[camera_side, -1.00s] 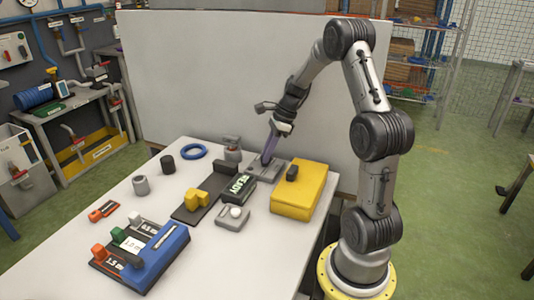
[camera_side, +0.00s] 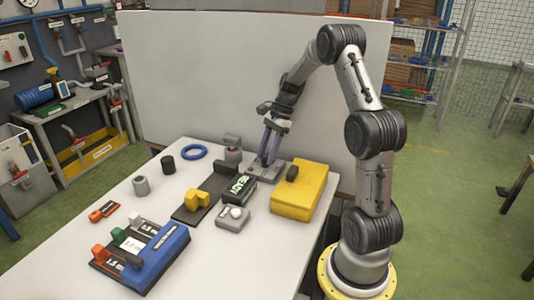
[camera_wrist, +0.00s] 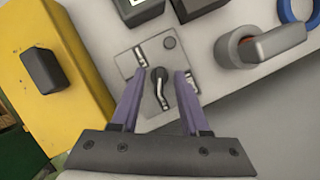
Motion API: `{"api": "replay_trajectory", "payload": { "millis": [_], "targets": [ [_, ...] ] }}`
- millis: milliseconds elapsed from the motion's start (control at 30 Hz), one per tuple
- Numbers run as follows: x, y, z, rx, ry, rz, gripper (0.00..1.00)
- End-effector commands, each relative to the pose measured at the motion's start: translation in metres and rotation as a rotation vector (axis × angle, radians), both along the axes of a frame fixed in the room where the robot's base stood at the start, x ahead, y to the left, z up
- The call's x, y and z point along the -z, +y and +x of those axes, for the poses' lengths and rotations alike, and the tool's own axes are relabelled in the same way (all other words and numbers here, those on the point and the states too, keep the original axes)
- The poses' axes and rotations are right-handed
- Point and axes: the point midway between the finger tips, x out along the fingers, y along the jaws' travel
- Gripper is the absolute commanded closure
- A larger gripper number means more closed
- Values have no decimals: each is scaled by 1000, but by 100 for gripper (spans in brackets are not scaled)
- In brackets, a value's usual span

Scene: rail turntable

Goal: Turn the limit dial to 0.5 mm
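I see gaps between knob and fingers. In the side view, my gripper (camera_side: 268,160) is low over the plate; contact cannot be told.
A yellow box (camera_side: 300,196) with a dark block stands right of the plate. A black READY display (camera_side: 238,188) is in front of it. A grey cylinder with an arm (camera_side: 232,150) stands to the left. A blue rack (camera_side: 165,258) with labelled coloured pieces is at the front.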

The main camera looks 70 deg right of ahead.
Motion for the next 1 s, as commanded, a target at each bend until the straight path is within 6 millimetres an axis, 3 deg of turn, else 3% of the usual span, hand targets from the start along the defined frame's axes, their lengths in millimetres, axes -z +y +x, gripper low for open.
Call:
{"api": "replay_trajectory", "payload": {
  "millis": [267,433,800,1000],
  "targets": [
    [-5,0,0,0,-1,0,55],
    [-31,-1,1,-1,-4,-5,55],
    [-95,33,-42,2,-3,-3,55],
    [-110,58,-74,2,-1,-2,55]
  ]
}}
